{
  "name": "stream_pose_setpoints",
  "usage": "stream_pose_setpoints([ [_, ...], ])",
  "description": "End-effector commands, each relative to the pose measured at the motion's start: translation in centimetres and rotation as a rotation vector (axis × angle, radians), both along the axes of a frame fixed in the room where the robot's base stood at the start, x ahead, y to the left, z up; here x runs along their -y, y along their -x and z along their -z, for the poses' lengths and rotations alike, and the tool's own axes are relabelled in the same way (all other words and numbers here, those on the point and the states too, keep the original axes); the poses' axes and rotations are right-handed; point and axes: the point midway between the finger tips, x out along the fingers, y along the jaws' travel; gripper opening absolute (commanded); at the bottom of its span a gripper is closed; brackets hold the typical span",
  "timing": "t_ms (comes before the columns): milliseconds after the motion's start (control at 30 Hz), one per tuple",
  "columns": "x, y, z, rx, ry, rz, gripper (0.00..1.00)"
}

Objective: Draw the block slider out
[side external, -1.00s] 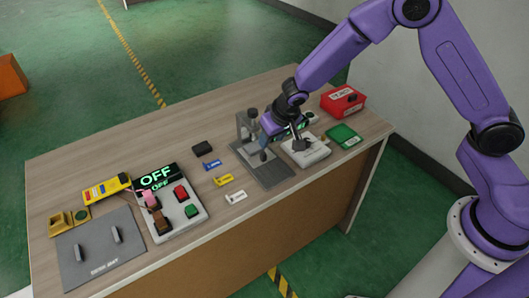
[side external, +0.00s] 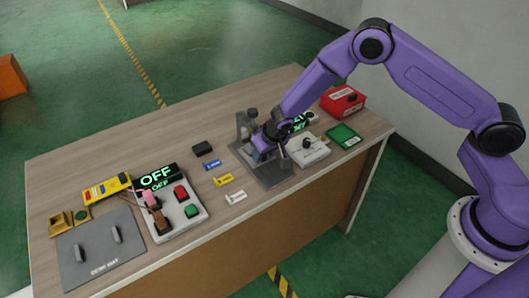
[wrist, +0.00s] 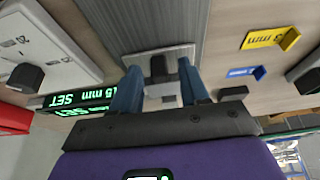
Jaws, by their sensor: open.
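A grey metal fixture (side external: 276,177) with a ribbed base plate and an upright post (side external: 241,128) stands near the middle of the table. Its ribbed plate also shows at the top of the wrist view (wrist: 150,22). My gripper (side external: 259,151) is low over this fixture, beside the post. In the wrist view, my two blue fingers (wrist: 156,82) are apart, on either side of a dark grey block (wrist: 158,66) at a light grey plate. I cannot tell whether they touch it. My gripper hides part of the fixture in the side view.
A white dial box (side external: 309,150) and a lit display (side external: 299,123) stand close on the right. Blue (side external: 212,165), yellow (side external: 223,180) and white (side external: 236,197) tags lie left of the fixture, with a black block (side external: 202,148). A red box (side external: 342,100) is behind.

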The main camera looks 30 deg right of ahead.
Motion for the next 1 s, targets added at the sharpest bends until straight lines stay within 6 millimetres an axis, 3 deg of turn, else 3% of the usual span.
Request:
stream_pose_setpoints([
  [100,0.0,0.0,0.0,0.0,0.0,0.0,0.41],
  [233,0.0,0.0,0.0,0.0,0.0,0.0,0.0],
  [567,0.0,0.8,0.0,-0.001,0.001,-0.001,0.0],
  [1000,0.0,5.8,0.0,0.0,0.002,-0.001,0.0],
])
